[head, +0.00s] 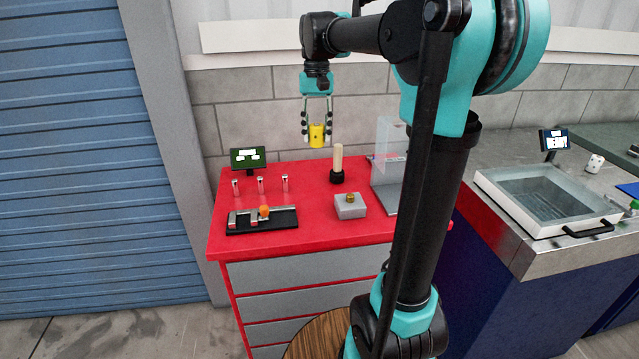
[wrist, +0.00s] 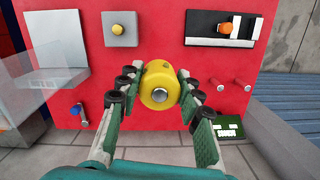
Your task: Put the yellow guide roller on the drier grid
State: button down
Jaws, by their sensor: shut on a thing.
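The yellow guide roller (head: 317,135) is held between the fingertips of my gripper (head: 317,122), in the air above the back of the red cabinet top. In the wrist view the roller (wrist: 159,85) sits between the two fingers of my gripper (wrist: 160,92), its round end with a metal centre facing the camera. The drier grid (head: 552,203) appears to be the dark grid inside the open grey-framed tray on the steel counter at the right in the head view. My gripper is far to the left of it. The grid is not in the wrist view.
The red top (head: 290,237) carries a black fixture (head: 262,221) with an orange knob, several upright pins, a small screen (head: 247,158), a pale post (head: 338,162), a grey block (head: 350,206) and a clear panel (head: 389,155). A small screen (head: 554,140) stands behind the tray.

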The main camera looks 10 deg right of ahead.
jog(key=shift+w+f, duration=0.25)
jog(key=shift+f, duration=0.05)
notch_tip(320, 180, down, 19)
jog(key=shift+f, duration=0.2)
jog(key=c, duration=1)
grip_release()
jog(key=shift+f, duration=0.1)
